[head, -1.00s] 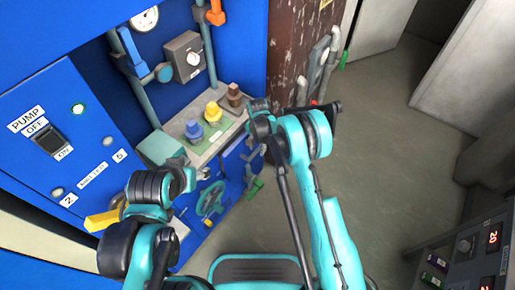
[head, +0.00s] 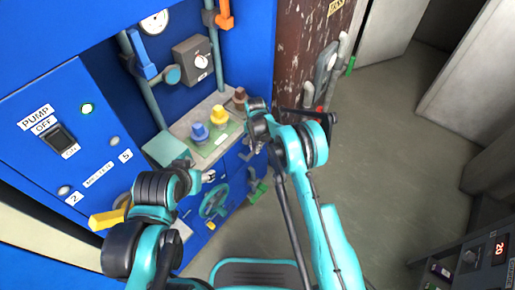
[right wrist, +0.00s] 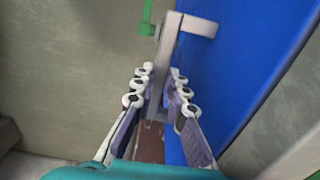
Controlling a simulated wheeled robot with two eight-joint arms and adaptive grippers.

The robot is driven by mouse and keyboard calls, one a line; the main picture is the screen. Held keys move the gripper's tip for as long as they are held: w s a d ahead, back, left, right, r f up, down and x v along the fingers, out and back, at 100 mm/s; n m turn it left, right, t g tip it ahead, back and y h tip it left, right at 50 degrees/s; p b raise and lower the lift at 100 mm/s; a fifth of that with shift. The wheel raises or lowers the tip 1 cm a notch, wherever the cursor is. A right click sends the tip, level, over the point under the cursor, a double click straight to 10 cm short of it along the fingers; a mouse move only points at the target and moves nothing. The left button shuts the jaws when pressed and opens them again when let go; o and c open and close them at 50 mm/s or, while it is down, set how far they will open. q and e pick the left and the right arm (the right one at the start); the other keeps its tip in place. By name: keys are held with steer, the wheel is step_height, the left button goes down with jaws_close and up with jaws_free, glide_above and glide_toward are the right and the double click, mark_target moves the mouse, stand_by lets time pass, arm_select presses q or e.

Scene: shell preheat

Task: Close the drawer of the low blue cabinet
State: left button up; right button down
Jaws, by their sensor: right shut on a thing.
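The low blue cabinet front (head: 238,180) shows below the counter. In the right wrist view a plain blue panel (right wrist: 235,60) fills the right side. I cannot make out the drawer's outline or how far it stands out. My right gripper (head: 256,148) is by the cabinet's right end, partly hidden by its own arm. In the right wrist view its fingers (right wrist: 160,95) are shut on a grey bar (right wrist: 166,60) beside the blue panel. My left gripper (head: 208,177) is above the green handwheel, small and partly hidden; its jaws are unclear.
Yellow (head: 218,114) and blue (head: 199,132) knobs stand on the counter. A rusty brown panel (head: 299,50) rises behind. Grey floor (head: 385,160) is open to the right.

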steer(key=c, duration=1.5)
jaws_free()
steer(key=shift+w+a, duration=0.2)
steer(key=shift+a, duration=0.05)
steer(key=shift+c, duration=0.2)
steer(key=shift+r, duration=0.1)
step_height(320, 180, up, 12)
steer(key=shift+d, duration=0.1)
steer(key=s+d+r+n+t, duration=0.2)
steer(key=s+d+r, duration=0.4)
steer(key=r, duration=0.3)
steer(key=s+d+r+n+t, duration=0.1)
steer(key=s+d+r, duration=0.55)
steer(key=r, duration=0.35)
steer(key=s+d+n+t, duration=0.2)
steer(key=s+d, duration=0.2)
steer(key=s, duration=0.5)
steer(key=s+d+n+t, duration=0.2)
steer(key=s+d, duration=0.2)
steer(key=s, duration=0.5)
steer(key=shift+s+d+f, duration=0.35)
steer(key=shift+s+f, duration=0.05)
